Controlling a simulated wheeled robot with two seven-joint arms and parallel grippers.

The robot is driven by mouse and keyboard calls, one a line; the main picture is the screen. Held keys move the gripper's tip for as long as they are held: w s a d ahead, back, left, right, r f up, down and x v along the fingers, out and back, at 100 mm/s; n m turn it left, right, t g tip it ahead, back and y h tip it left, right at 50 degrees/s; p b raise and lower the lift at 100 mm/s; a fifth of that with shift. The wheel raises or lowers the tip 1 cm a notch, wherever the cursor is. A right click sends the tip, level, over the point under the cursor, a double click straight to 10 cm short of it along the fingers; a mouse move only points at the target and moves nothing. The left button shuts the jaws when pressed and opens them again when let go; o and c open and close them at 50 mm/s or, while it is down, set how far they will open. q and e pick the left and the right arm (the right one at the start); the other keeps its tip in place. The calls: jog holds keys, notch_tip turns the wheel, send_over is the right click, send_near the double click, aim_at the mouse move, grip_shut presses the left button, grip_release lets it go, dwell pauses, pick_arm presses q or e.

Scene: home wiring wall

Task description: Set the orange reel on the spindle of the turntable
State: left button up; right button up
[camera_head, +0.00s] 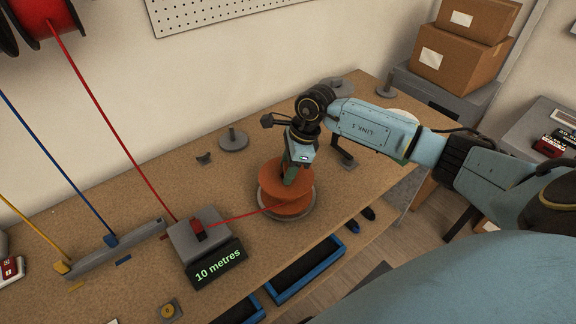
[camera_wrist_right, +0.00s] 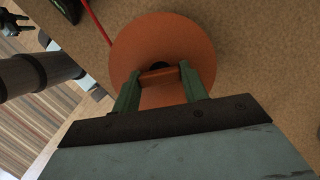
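The orange reel (camera_head: 284,184) sits over a grey round plate, the turntable (camera_head: 312,208), whose rim shows around the reel's lower flange. A red wire (camera_head: 238,217) runs to the reel from the left. My right gripper (camera_head: 291,172) is above the reel's middle, pointing down. In the right wrist view its green fingers close on the ends of an orange bar across the middle of the reel (camera_wrist_right: 145,38), beside a dark hole. The spindle is hidden, and I cannot tell whether the reel rests fully on the turntable. My left gripper does not show.
A grey block (camera_head: 199,236) with a "10 metres" display stands left of the reel. Grey discs with posts (camera_head: 233,139) stand behind. Blue-edged trays (camera_head: 306,270) are at the bench's front edge. Yellow, blue and red wires cross the left side.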

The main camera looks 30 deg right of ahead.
jog(key=o, duration=0.5)
jog(key=shift+r, duration=0.1)
jog(key=v, duration=1.3)
jog(key=shift+r, duration=0.15)
